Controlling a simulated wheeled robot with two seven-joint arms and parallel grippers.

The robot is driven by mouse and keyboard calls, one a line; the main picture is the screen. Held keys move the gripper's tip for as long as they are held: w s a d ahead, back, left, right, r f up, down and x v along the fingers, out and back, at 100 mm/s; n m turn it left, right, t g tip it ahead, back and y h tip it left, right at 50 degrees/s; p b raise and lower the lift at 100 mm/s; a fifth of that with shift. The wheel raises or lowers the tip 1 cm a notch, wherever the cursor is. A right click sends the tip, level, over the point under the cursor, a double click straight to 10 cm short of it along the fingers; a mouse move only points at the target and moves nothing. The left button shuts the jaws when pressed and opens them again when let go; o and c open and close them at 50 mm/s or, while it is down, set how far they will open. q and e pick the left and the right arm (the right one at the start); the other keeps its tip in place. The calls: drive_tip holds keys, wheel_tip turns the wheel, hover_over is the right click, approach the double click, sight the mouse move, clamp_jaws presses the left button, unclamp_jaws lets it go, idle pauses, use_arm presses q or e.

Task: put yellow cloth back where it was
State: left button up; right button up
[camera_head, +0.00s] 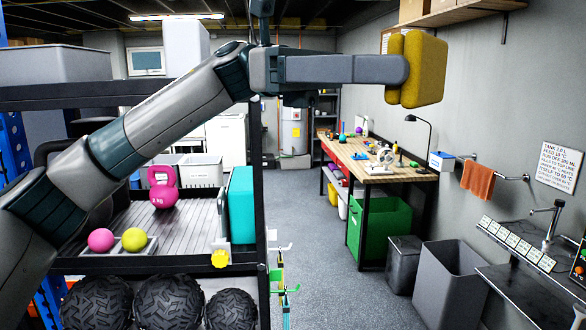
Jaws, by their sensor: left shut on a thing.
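My left gripper (398,70) reaches across the upper middle of the head view, its arm coming in from the left. It is shut on the yellow cloth (428,70), which looks like a thick, block-like folded pad. The cloth is held up in the air in front of the right wall, with parts showing on both sides of the fingertip. An orange cloth (478,180) hangs on a wall rail (512,178) at the right. My right gripper is not in view.
A dark shelf rack (262,200) at the left holds a pink kettlebell (163,190), two small balls and a teal block (241,205). A workbench (385,178) stands along the right wall, with a green bin (385,230) and grey bins (450,285) nearby. The central floor is clear.

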use_arm(q)
drive_tip(key=w+d+f+n+t+b, duration=0.1)
drive_tip(key=w+f+n+t, duration=0.4)
drive_tip(key=f+t, duration=0.4)
drive_tip(key=w+f+n+t+b, duration=0.1)
drive_tip(key=w+f+n+t, duration=0.4)
drive_tip(key=f, duration=0.7)
drive_tip(key=w+d+f+n+t+b, duration=0.1)
drive_tip(key=w+f+n+t, duration=0.4)
drive_tip(key=f+t, duration=0.45)
drive_tip(key=s+a+f+n+t+y+b, duration=0.1)
drive_tip(key=a+f+n+y, duration=0.4)
drive_tip(key=f, duration=0.8)
drive_tip(key=s+a+f+n+t+y+b, duration=0.2)
drive_tip(key=a+f+n+t+y, duration=0.3)
drive_tip(key=a+f, duration=0.8)
drive_tip(key=s+a+n+y, duration=0.1)
drive_tip(key=y, duration=0.2)
drive_tip(key=shift+s+f+y, duration=0.2)
drive_tip(key=shift+s+y, duration=0.2)
drive_tip(key=shift+a, duration=0.15)
